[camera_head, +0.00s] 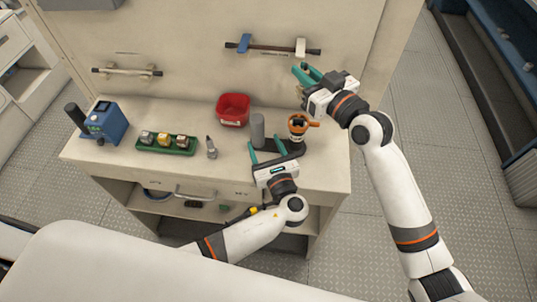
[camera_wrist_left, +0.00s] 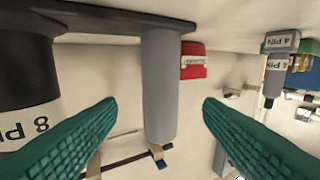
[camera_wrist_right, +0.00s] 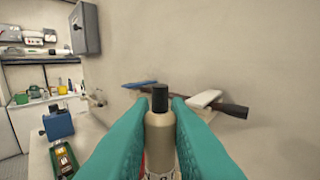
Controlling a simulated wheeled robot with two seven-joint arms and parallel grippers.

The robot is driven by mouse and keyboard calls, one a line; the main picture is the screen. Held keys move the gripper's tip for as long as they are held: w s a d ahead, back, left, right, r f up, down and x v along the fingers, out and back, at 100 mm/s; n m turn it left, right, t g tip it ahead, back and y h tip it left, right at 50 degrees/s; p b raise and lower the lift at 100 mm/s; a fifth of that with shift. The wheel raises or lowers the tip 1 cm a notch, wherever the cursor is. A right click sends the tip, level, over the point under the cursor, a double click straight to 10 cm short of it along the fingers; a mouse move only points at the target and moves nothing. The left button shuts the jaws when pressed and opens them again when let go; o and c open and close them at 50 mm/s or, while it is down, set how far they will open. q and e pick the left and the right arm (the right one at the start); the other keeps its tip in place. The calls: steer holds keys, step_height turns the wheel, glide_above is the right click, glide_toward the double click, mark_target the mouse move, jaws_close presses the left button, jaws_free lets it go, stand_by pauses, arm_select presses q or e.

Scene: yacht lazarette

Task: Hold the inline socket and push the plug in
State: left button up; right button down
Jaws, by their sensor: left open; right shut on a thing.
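My left gripper (camera_head: 267,147) is open low over the counter. Its fingers (camera_wrist_left: 160,110) are on either side of an upright grey cylinder (camera_wrist_left: 160,85), with gaps showing; the cylinder also shows in the head view (camera_head: 257,130). Beside it is a dark round body labelled 8 PIN (camera_wrist_left: 25,75); an orange-ringed piece (camera_head: 298,122) stands there in the head view. My right gripper (camera_head: 307,74) is raised above the counter's right side. It is shut on a beige cylinder with a black tip (camera_wrist_right: 160,128), whose lettering is cut off. I cannot tell which piece is the inline socket.
A red bin (camera_head: 233,109) stands behind. A small 4 PIN connector (camera_head: 211,148), a green tray (camera_head: 165,147) with several connectors and a blue device (camera_head: 105,122) stand to the left. Bars (camera_head: 272,47) are fixed to the back panel. The front centre-left counter is clear.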

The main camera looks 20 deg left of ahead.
mark_target(255, 125)
arm_select(q)
steer(key=x, duration=0.8)
steer(key=shift+w+a+f, duration=0.1)
steer(key=shift+w+a, duration=0.1)
steer(key=shift+a, duration=0.05)
steer(key=c, duration=1.3)
arm_select(e)
steer(key=shift+f, duration=0.1)
steer(key=shift+a+f+m+t+h, duration=0.2)
steer(key=shift+f+m+t+h, duration=0.3)
steer(key=shift+m+h, duration=0.1)
steer(key=shift+a+f+m+t+h, duration=0.2)
steer(key=shift+f+m+t+h, duration=0.2)
steer(key=shift+m+t+h, duration=0.15)
steer(key=shift+d+f+m+t+h, duration=0.1)
steer(key=shift+f+m+t+h, duration=0.15)
steer(key=shift+m+t+h, duration=0.55)
steer(key=shift+d+f+m+t+h, duration=0.1)
steer(key=shift+d+m+t+h, duration=0.2)
steer(key=shift+h, duration=0.55)
